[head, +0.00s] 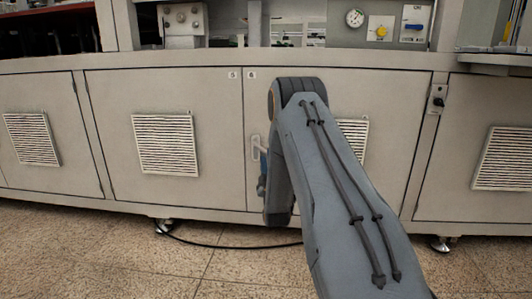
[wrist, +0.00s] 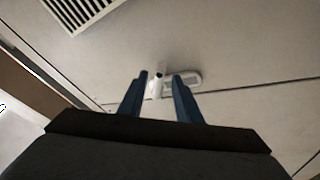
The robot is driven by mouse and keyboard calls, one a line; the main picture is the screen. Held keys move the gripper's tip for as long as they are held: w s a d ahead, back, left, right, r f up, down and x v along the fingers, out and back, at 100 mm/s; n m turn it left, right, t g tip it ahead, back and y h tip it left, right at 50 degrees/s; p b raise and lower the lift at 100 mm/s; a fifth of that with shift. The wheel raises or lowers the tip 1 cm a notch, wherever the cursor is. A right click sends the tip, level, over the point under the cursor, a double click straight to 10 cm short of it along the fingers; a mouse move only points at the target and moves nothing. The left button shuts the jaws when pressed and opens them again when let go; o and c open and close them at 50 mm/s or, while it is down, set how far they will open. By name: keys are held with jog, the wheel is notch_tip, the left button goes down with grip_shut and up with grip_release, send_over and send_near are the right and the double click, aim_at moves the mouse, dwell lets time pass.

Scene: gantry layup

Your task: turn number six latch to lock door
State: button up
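The number six door (head: 300,85) is a beige cabinet panel, marked by a small "6" label at its upper left corner, and looks closed. Its pale latch (head: 255,146) sits near the door's left edge, partly hidden by my arm. In the wrist view the latch (wrist: 188,78) is a light oval plate with a small lever (wrist: 157,85). My gripper (wrist: 160,77) is open, its two blue fingers apart, with the lever showing between them. Contact cannot be told. In the head view only a bit of the blue gripper (head: 263,164) shows beside my arm.
The number five door (head: 215,100) with a vent (head: 165,143) adjoins on the left. A vent on door six (head: 362,135) is partly behind my arm. A black cable (head: 225,246) lies on the floor below. Gauges and switches (head: 380,28) sit above the counter.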

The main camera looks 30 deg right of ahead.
jog(key=shift+p+v, duration=0.6)
jog(key=shift+v, duration=1.55)
